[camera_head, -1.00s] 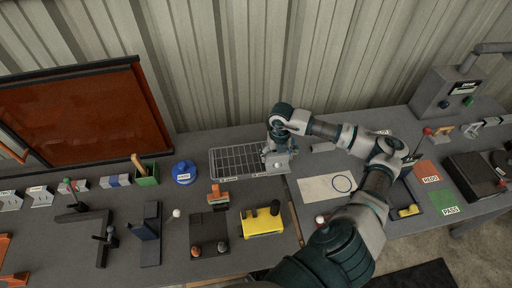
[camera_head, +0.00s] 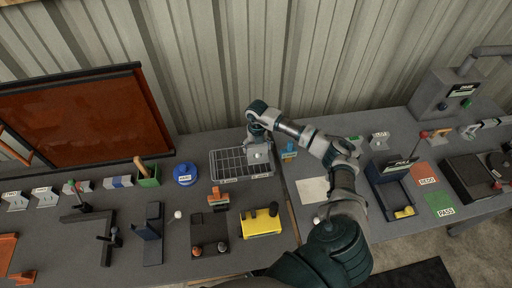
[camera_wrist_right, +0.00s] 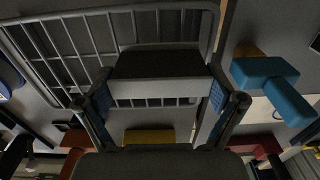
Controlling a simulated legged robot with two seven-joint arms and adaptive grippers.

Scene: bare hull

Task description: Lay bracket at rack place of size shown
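The wire rack (camera_head: 226,168) lies on the bench in the middle of the head view, with small labels along its front edge, too small to read. My right gripper (camera_head: 258,146) is over the rack's right part. It is shut on a grey bracket (camera_head: 259,155). In the right wrist view the bracket (camera_wrist_right: 155,88) sits between the blue pads of the gripper (camera_wrist_right: 160,98), with the rack's wires (camera_wrist_right: 60,45) behind it. I cannot tell whether the bracket touches the rack. My left gripper is not in view.
A blue object (camera_head: 289,150) stands just right of the rack. An orange-topped block (camera_head: 218,200) and a yellow block (camera_head: 262,222) stand in front. A grey wall is behind.

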